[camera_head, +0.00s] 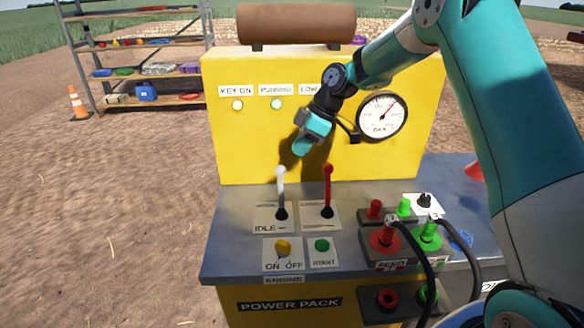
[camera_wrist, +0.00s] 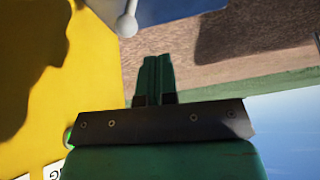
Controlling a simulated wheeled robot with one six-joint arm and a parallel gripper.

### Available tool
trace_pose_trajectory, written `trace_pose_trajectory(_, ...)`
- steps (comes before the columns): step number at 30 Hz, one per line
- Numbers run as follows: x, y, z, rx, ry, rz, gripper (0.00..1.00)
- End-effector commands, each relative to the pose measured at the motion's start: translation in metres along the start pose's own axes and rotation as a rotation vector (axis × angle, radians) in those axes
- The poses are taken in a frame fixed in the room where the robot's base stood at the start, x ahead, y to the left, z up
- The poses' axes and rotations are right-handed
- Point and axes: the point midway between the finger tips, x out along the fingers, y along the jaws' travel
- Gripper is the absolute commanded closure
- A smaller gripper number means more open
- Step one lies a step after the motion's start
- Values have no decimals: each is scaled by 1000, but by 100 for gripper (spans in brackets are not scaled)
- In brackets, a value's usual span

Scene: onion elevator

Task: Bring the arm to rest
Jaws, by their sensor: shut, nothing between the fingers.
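My teal arm reaches in from the right in the head view. My gripper (camera_head: 301,146) is in front of the yellow panel (camera_head: 230,140), above the white-knobbed lever (camera_head: 281,185) and apart from it. The wrist view shows the two fingers of my gripper (camera_wrist: 155,62) closed together with nothing held. A round white knob (camera_wrist: 127,25) shows beyond the fingertips there, not touched. The red lever (camera_head: 327,185) stands upright to the right of the white-knobbed lever.
The grey control deck (camera_head: 228,228) carries a yellow engine switch (camera_head: 283,247), a green button (camera_head: 321,245) and red and green hose couplings (camera_head: 385,237). A gauge (camera_head: 381,116) is on the panel. A shelf (camera_head: 140,60) and an orange cone (camera_head: 77,104) stand at the left on open ground.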

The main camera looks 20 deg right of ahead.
Motion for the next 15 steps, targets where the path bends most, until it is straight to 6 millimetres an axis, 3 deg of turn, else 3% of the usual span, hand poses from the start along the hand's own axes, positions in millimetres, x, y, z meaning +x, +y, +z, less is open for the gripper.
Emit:
trace_pose_trajectory(6, -31, 3, 1, 2, 0, 1, 100)
trace_pose_trajectory(12, -38, 2, 0, 1, -1, -1, 100)
trace_pose_trajectory(15, -42, -9, -9, 17, -5, -4, 100)
